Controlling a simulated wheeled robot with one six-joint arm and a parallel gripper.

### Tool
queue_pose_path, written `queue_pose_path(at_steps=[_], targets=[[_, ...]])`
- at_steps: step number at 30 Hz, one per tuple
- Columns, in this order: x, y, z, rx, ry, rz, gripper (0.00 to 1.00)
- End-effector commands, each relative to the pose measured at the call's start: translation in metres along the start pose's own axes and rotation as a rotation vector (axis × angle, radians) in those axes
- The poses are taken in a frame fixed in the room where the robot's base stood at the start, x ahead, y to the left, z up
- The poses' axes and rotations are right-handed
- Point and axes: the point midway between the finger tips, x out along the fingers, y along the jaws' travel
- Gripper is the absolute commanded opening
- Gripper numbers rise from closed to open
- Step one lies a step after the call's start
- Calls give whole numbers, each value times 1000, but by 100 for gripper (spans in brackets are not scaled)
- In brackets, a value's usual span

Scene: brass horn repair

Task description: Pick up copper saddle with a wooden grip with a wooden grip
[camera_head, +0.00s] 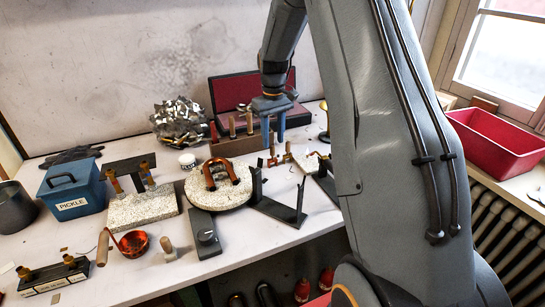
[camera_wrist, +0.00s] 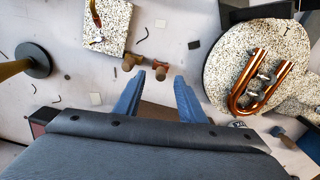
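Two small copper-brown pieces (camera_head: 272,160) stand close together on the bench, just beneath my gripper in the head view. In the wrist view one piece (camera_wrist: 132,62) is left of the other (camera_wrist: 160,70), both just beyond my fingertips. They look like small saddles with grips, but they are too small to tell saddle from wood clearly. My gripper (camera_head: 274,138) points down with its blue fingers apart; it also shows in the wrist view (camera_wrist: 160,79). Nothing is between the fingers, and they appear apart from both pieces.
A round speckled slab (camera_head: 232,196) bears a bent copper tube (camera_head: 213,170). A black angled stand (camera_head: 280,209) is in front. A wooden rack (camera_head: 238,146) with upright handles and an open red-lined case (camera_head: 225,93) lie behind. A copper ladle (camera_head: 133,243) lies front left.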

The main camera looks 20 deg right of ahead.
Motion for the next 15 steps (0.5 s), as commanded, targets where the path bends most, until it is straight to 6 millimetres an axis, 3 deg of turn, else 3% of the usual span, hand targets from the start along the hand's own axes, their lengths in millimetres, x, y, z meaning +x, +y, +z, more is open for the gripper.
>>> queue_pose_path(at_steps=[15], targets=[[54, -2, -1, 0, 0, 0, 37]])
